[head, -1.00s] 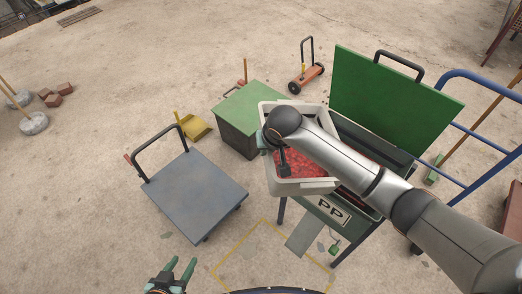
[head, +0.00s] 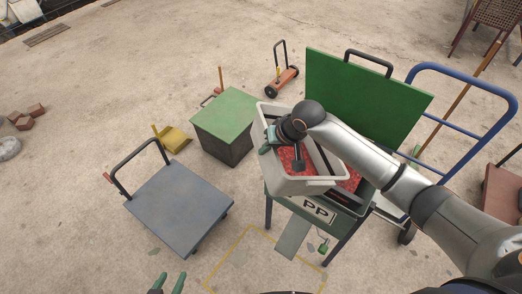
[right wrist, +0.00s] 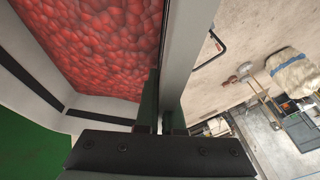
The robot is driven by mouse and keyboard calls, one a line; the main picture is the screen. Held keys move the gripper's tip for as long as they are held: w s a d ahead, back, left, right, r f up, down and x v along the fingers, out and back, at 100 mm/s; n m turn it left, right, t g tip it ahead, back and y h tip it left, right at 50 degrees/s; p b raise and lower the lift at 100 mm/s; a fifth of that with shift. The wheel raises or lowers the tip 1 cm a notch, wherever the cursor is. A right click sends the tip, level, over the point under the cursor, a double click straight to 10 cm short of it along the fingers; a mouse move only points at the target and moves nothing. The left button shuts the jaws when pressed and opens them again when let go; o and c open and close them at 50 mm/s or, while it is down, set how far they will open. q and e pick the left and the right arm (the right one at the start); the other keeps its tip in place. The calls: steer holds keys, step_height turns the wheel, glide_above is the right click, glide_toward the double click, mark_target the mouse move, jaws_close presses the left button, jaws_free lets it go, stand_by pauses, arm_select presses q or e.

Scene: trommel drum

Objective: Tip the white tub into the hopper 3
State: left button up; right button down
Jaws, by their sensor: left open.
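The white tub (head: 302,187), with red lumpy contents, is over the hopper (head: 345,222) marked "PP" and looks tilted. No number 3 is visible on that hopper. More red material (head: 350,178) shows just right of the tub, inside the hopper opening. My right gripper (head: 268,140) is shut on the tub's left wall, its arm reaching across the tub. In the right wrist view the gripper (right wrist: 165,122) grips the tub's pale wall, with the red contents (right wrist: 105,40) close by.
A green lid (head: 365,100) stands raised behind the hopper. A green-topped box (head: 225,118) is to its left, and a grey flat trolley (head: 180,205) further left. A blue-framed hand truck (head: 480,85) stands at the right.

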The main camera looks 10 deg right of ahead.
steer(key=shift+w+d+r+y+b, duration=0.1)
steer(key=shift+d+r+y+b, duration=0.1)
steer(key=shift+d+y+b, duration=0.3)
steer(key=shift+d+r+y+b, duration=0.15)
steer(key=shift+d+b, duration=0.1)
steer(key=shift+d, duration=0.45)
arm_select(q)
step_height(320, 180, down, 17)
steer(key=w+d+b, duration=0.1)
steer(key=d+b, duration=0.2)
steer(key=b, duration=1.6)
steer(key=shift+w+r+m+h, duration=0.2)
steer(key=shift+w+m+h, duration=0.05)
steer(key=shift+m+h, duration=0.15)
arm_select(e)
steer(key=d+r+m+t+y, duration=0.1)
steer(key=d+r+m+y, duration=0.1)
steer(key=d+y, duration=0.4)
steer(key=d+r+m+t+y, duration=0.1)
steer(key=d+r+m+y, duration=0.1)
steer(key=d+y, duration=0.5)
steer(key=shift+d+r+t, duration=0.4)
steer(key=shift+d+r, duration=0.45)
steer(key=shift+d, duration=2.1)
